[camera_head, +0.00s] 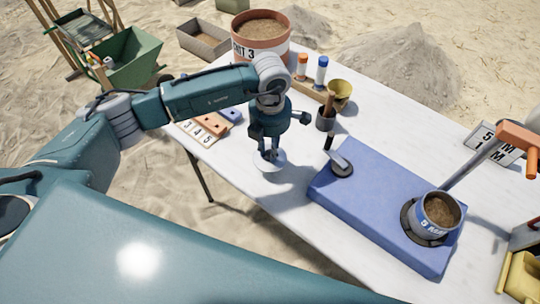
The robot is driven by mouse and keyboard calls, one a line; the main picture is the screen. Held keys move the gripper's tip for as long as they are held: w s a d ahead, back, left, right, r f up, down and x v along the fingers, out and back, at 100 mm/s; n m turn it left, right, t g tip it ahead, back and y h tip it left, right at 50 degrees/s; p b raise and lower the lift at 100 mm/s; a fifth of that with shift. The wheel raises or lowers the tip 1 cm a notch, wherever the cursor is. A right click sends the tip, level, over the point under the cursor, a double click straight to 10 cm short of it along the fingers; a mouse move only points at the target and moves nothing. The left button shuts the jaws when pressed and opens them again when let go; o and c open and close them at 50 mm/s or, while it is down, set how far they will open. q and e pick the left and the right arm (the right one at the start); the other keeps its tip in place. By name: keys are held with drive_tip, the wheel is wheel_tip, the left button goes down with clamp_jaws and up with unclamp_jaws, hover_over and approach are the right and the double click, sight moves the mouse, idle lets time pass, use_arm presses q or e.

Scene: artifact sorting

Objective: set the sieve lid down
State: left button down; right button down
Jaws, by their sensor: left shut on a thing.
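My left gripper (268,152) points down over the white table (250,186), left of the blue mat. It is shut on the sieve lid (270,163), a small pale round disc under the fingertips. The gripper hides part of the lid, and I cannot tell whether the lid touches the table. The sieve (440,212), a grey round pan with brown soil in it, stands on a dark ring at the right end of the blue mat (365,206). My right gripper is not in view.
A brush (340,160) is at the mat's left end. The table is clear in front of the lid.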

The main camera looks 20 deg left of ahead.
use_arm(q)
wheel_tip(320, 180, down, 4)
drive_tip(key=shift+p, duration=0.35)
drive_tip(key=shift+f, duration=0.2)
drive_tip(key=shift+f, duration=0.1)
drive_tip(key=c, duration=2)
unclamp_jaws()
drive_tip(key=shift+f, duration=0.1)
drive_tip(key=o, duration=0.4)
